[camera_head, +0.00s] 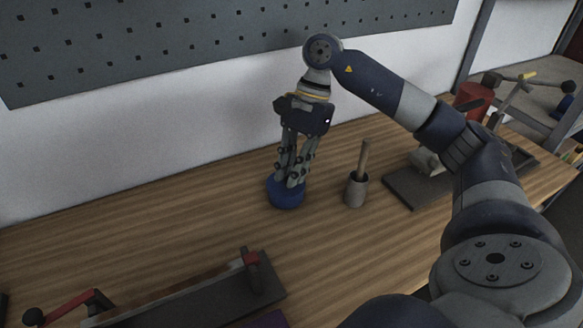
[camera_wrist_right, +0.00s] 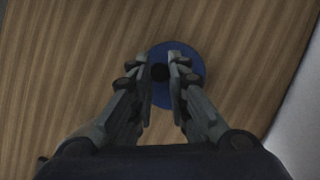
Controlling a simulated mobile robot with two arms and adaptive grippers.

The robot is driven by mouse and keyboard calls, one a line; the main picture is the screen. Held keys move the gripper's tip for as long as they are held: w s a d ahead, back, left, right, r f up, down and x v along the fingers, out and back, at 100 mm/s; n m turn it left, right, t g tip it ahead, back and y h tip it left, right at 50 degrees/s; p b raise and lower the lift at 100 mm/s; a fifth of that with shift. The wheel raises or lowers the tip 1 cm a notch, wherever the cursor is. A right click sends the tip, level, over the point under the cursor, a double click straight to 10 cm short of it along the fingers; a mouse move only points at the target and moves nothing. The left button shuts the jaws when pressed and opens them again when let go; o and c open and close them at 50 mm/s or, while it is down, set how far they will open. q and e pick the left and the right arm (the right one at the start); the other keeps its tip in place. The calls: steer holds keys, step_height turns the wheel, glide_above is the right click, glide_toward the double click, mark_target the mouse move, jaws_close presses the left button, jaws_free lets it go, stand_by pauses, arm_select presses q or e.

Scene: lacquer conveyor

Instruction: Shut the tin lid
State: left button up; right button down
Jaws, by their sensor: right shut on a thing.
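A round blue tin (camera_head: 286,196) stands on the wooden workbench, near the wall. My right gripper (camera_head: 288,182) points down over it, with its fingertips at the top of the tin. In the right wrist view the blue round top (camera_wrist_right: 192,62) lies under the fingers, with a dark knob (camera_wrist_right: 160,72) at its middle. My right gripper (camera_wrist_right: 163,68) is shut on this knob, one finger on each side. The fingers hide part of the top, and I cannot tell whether the lid sits flush on the tin. My left gripper does not show.
A grey cup (camera_head: 356,191) with a wooden-handled tool stands just right of the tin. A dark board (camera_head: 409,188) lies farther right. A long dark tool with a red handle (camera_head: 215,300) lies at the front left. The bench (camera_head: 130,235) left of the tin is clear.

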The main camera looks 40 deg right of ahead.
steer(key=shift+s+f, duration=0.15)
steer(key=c, duration=1.5)
jaws_free()
steer(key=shift+d+r, duration=0.15)
steer(key=shift+r, duration=0.4)
steer(key=v, duration=1.1)
steer(key=shift+d, duration=0.1)
